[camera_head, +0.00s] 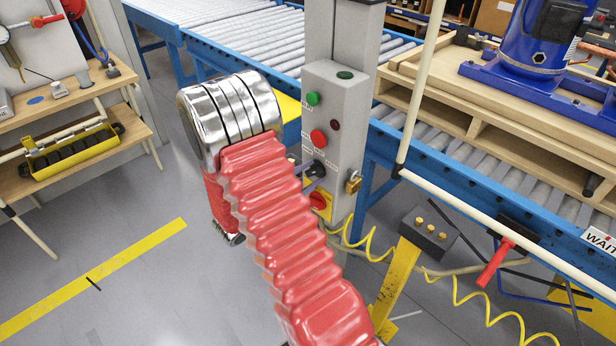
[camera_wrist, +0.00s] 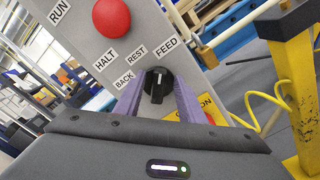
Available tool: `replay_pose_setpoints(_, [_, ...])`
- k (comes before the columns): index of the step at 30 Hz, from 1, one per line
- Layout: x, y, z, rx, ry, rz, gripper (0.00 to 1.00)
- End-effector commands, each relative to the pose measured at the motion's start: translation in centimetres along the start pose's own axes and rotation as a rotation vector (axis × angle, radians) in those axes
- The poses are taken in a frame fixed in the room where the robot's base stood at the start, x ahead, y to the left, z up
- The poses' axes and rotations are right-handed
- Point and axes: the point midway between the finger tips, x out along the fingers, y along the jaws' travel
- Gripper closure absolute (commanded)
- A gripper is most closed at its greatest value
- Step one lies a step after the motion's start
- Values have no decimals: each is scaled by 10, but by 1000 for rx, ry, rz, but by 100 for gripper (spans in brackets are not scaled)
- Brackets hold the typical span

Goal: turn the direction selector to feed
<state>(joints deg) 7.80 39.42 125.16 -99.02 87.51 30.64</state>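The direction selector (camera_wrist: 158,86) is a black knob with a white mark, on the grey control box (camera_head: 341,110). In the wrist view the labels BACK (camera_wrist: 124,80), REST (camera_wrist: 136,51) and FEED (camera_wrist: 167,42) stand around it. Its mark points up in the picture, closest to FEED. The selector also shows in the head view (camera_head: 318,168), partly covered. My gripper (camera_wrist: 159,88) has its two purple fingers on either side of the knob, with a gap showing on each side. It looks open. Whether either finger touches the knob is unclear.
A red HALT button (camera_wrist: 112,17) sits beside the selector, and a red-yellow switch (camera_head: 320,204) is below it. A padlock (camera_head: 353,182) hangs at the box's right side. Yellow coiled cable (camera_head: 358,247) and a yellow post (camera_head: 398,280) stand near the right.

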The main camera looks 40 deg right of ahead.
Motion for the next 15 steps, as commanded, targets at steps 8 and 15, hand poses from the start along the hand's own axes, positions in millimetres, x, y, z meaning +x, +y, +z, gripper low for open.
replay_pose_setpoints(8, [-20, 1, -1, 0, 2, 2, 64])
replay_pose_setpoints(15, [-54, 1, -1, 0, 3, 3, 64])
